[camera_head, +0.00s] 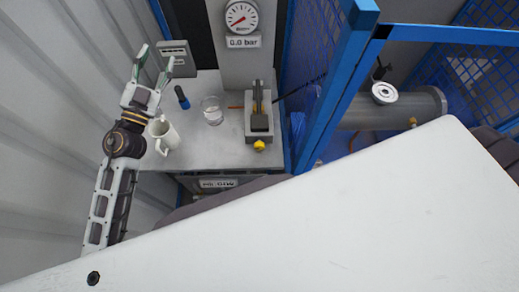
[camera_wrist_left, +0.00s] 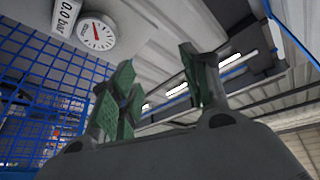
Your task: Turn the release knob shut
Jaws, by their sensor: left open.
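The release knob is most likely the small yellow knob (camera_head: 259,146) at the front of the grey hand pump (camera_head: 258,122) on the bench. A round pressure gauge (camera_head: 241,16) stands above, with a "0.0 bar" plate (camera_head: 243,41) under it. The gauge also shows in the left wrist view (camera_wrist_left: 96,34). My left gripper (camera_head: 156,63) is open and empty, raised at the left side of the bench, well left of the knob and apart from it. Its green-padded fingers show spread in the left wrist view (camera_wrist_left: 158,82). The knob is not in the wrist view. My right gripper is not in view.
A white mug (camera_head: 164,133), a clear glass (camera_head: 212,111) and a dark blue-capped object (camera_head: 182,98) stand on the grey bench (camera_head: 205,145) between my left arm and the pump. A blue frame post (camera_head: 333,85) rises right of the bench. A grey cylinder (camera_head: 400,108) lies beyond it.

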